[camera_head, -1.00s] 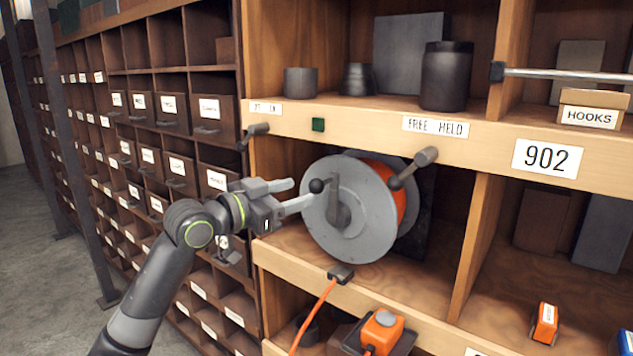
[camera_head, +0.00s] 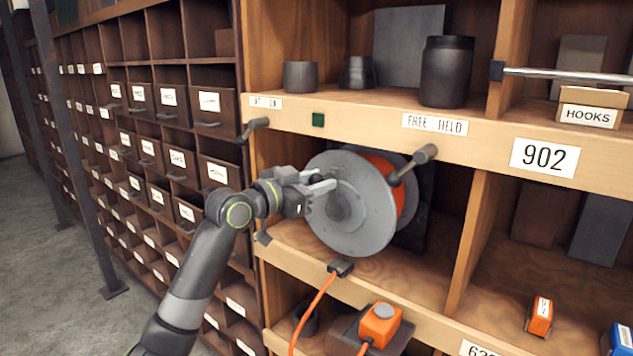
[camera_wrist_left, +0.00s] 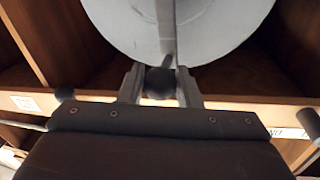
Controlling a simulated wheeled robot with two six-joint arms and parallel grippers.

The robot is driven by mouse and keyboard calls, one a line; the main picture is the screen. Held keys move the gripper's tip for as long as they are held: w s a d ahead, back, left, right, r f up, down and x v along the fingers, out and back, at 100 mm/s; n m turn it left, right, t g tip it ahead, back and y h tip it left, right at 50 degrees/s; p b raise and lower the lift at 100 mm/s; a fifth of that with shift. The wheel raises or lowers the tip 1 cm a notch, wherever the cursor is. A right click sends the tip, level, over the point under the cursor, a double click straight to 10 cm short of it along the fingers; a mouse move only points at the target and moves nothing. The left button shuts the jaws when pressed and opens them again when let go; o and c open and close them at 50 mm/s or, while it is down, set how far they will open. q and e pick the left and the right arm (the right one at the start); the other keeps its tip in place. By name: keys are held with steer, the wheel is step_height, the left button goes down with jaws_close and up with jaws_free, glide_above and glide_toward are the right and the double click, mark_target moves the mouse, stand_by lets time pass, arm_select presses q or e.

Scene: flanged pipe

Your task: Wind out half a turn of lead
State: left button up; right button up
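The cable reel (camera_head: 362,238), with a grey disc flange and orange lead (camera_head: 388,170) wound behind it, stands in the cubby under the "FREE HELD" label. My left gripper (camera_head: 326,184) is in front of the flange, at the crank. In the left wrist view, the crank's black ball knob (camera_wrist_left: 160,83) sits between both fingers, with no clear gap on either side, so the gripper looks shut on it. The crank arm (camera_wrist_left: 167,32) runs from the knob across the flange (camera_wrist_left: 205,25). The fingers hide the knob in the head view. My right gripper is out of view.
Two dark lever handles, left (camera_head: 255,127) and right (camera_head: 412,166), stick out from the shelf edge beside the reel. A dark block (camera_head: 341,267) on the lower edge has an orange lead (camera_head: 318,300) hanging from it. An orange box-shaped connector (camera_head: 380,324) sits below.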

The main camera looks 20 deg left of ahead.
arm_select(q)
jaws_close()
steer(key=w+a+f+n+t+y, duration=0.1)
steer(key=w+a+f+n, duration=0.2)
steer(key=n, duration=0.5)
steer(key=a+f+n+t, duration=0.2)
steer(key=a+f+n, duration=0.1)
steer(key=a+n, duration=0.3)
step_height(320, 180, down, 10)
steer(key=d+n+y+p, duration=0.2)
steer(key=n+p, duration=0.5)
steer(key=n, duration=0.8)
steer(key=shift+s+n+t+y, duration=0.25)
steer(key=shift+n+t+y, duration=0.05)
steer(key=shift+y, duration=0.6)
